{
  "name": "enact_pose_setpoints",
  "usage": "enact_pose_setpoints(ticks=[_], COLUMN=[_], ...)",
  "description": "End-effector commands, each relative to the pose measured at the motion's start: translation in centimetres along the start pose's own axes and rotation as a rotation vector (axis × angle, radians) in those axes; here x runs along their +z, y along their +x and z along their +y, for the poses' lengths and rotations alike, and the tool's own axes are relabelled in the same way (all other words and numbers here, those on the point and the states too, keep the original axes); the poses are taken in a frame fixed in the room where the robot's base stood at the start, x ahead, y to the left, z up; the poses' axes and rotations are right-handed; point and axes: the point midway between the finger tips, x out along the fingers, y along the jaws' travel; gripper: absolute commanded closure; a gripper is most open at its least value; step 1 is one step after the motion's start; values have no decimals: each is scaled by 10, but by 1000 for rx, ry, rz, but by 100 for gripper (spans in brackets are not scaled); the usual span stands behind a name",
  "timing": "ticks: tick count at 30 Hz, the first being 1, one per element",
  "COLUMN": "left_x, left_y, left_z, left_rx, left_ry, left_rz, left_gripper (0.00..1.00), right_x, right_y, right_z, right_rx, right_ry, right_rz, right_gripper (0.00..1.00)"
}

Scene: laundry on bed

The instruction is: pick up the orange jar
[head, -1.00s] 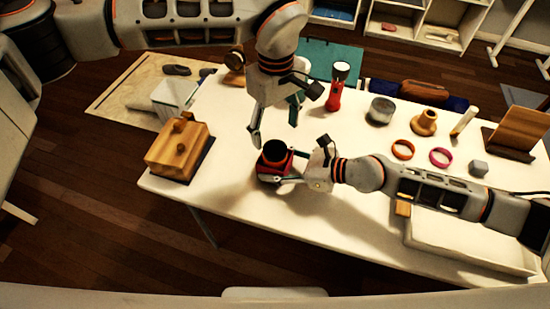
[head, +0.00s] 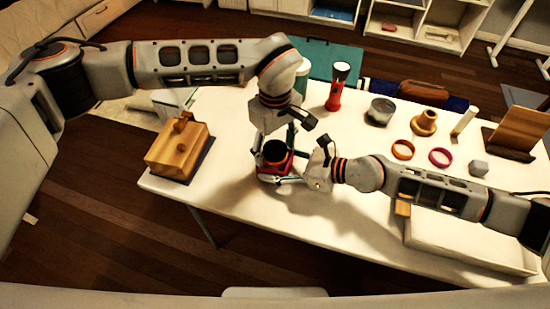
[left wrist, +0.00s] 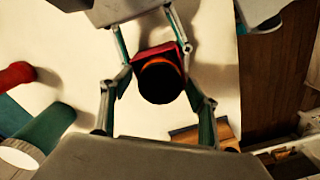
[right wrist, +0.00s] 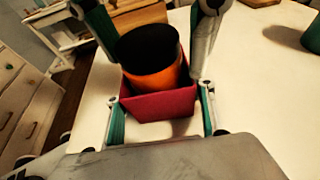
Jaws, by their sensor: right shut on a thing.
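The orange jar (head: 275,152) with a dark top stands upright in an open red box (head: 270,171) near the table's left-front part. Its orange side shows in the right wrist view (right wrist: 155,77). My right gripper (right wrist: 160,112) is shut on the red box, its fingers on two opposite sides. My left gripper (head: 273,143) points down over the jar, open, with one finger on each side of it. In the left wrist view the dark jar top (left wrist: 160,82) lies between the left fingers. Whether they touch the jar is hard to tell.
A wooden lidded box (head: 178,150) stands at the left edge. Behind are a red flashlight (head: 336,88) and a grey jar (head: 380,111).

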Motion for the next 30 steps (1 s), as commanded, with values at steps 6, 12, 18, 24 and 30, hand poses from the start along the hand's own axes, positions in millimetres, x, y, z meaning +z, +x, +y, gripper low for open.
enact_pose_setpoints(ticks=[6, 12, 18, 24, 30], left_x=[0, 0, -1, -1, 0], left_y=[0, -1, -20, -59, -89], left_z=[0, 0, 1, 1, 1], left_rx=[0, 0, 3, 3, 2], left_ry=[0, 0, 1, 1, 0], left_rz=[0, 0, 3, 3, 2], left_gripper=[83, 83, 83, 83, 83], right_x=[-1, -1, -1, -1, -1], right_y=[0, 0, 0, 0, 0], right_z=[0, 0, 0, 0, 0], right_rx=[0, 0, 0, 0, 0], right_ry=[0, 0, 0, 1, 1], right_rz=[1, 1, 1, 1, 1], right_gripper=[67, 67, 67, 67, 67])
